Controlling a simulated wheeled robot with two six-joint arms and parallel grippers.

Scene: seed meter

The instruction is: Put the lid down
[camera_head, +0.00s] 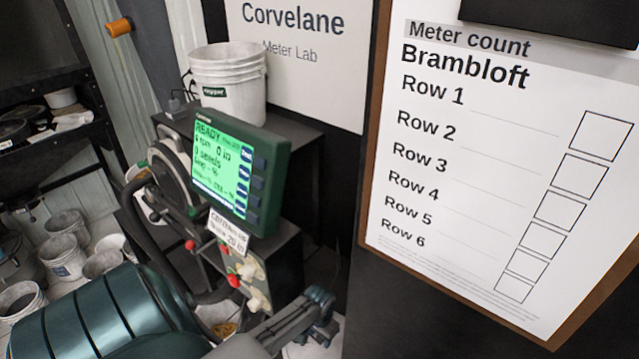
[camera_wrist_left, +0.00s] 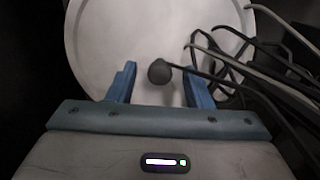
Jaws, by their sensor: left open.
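A round white lid (camera_wrist_left: 120,35) with a raised rim fills the upper part of the left wrist view. A dark round knob (camera_wrist_left: 159,72) stands near its lower middle. My left gripper (camera_wrist_left: 160,84) has its two blue fingers apart, one on each side of the knob, with a visible gap on both sides. In the head view my left gripper (camera_head: 322,312) is at the bottom middle, over a pale surface that is mostly hidden; I cannot tell whether that is the lid. My right gripper is out of view.
Dark cables (camera_wrist_left: 255,75) run along the right of the lid. In the head view, the seed meter's green-screen console (camera_head: 222,165) and red-knobbed panel (camera_head: 240,270) stand left of the gripper. A large count board (camera_head: 480,190) stands to the right. White buckets (camera_head: 65,258) stand at left.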

